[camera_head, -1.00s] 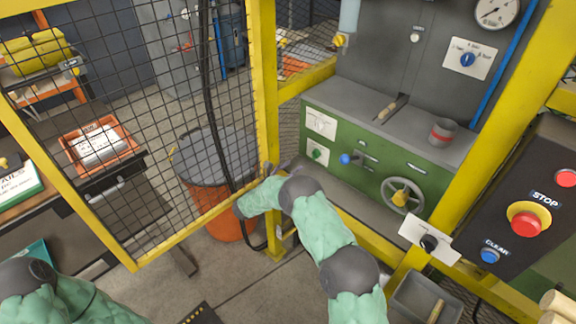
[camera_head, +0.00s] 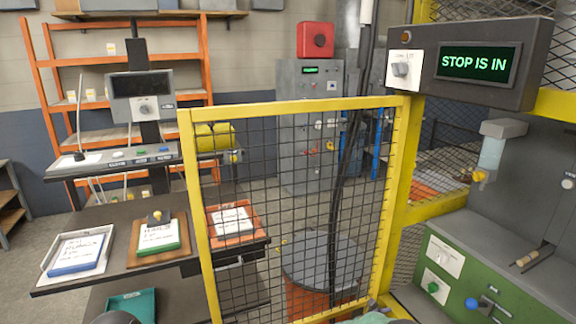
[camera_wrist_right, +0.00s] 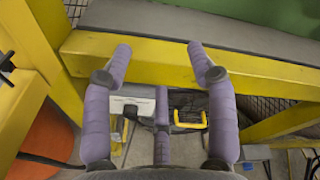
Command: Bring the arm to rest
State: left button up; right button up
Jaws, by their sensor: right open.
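In the head view only a little of my green-sleeved right arm (camera_head: 368,318) shows at the bottom edge, beside the foot of the mesh gate; the gripper itself is hidden there. My left gripper is in neither view.
A yellow-framed mesh gate (camera_head: 293,108) stands before an orange drum with a grey lid (camera_head: 322,262). A display (camera_head: 478,62) reads "STOP IS IN". A green-fronted machine (camera_head: 455,262) is at right. A bench with trays (camera_head: 110,206) is at left.

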jog(key=s+a+f+m+g+y+p, duration=0.1)
jog(key=s+a+f+m+g+y, duration=0.35)
jog(key=s+f, duration=0.5)
jog(key=s+a+f+m+g+y+p, duration=0.1)
jog(key=s+a+f+m+g+y, duration=0.3)
jog(key=s+f, duration=0.55)
jog(key=s+a+r+m+t+y+p, duration=0.1)
jog(key=s+a+r+m+y, duration=0.2)
jog(key=s+a+m+y, duration=0.2)
jog(key=s+a+r+m+t+y+p, duration=0.1)
jog(key=s+a+m+y, duration=0.4)
jog(key=s+a+m, duration=0.5)
jog(key=s+r+m+t, duration=0.1)
jog(key=s+m, duration=0.2)
jog(key=m, duration=0.6)
jog(key=shift+s+a+r, duration=0.35)
jog(key=shift+a+r, duration=0.05)
jog(key=shift+y, duration=0.25)
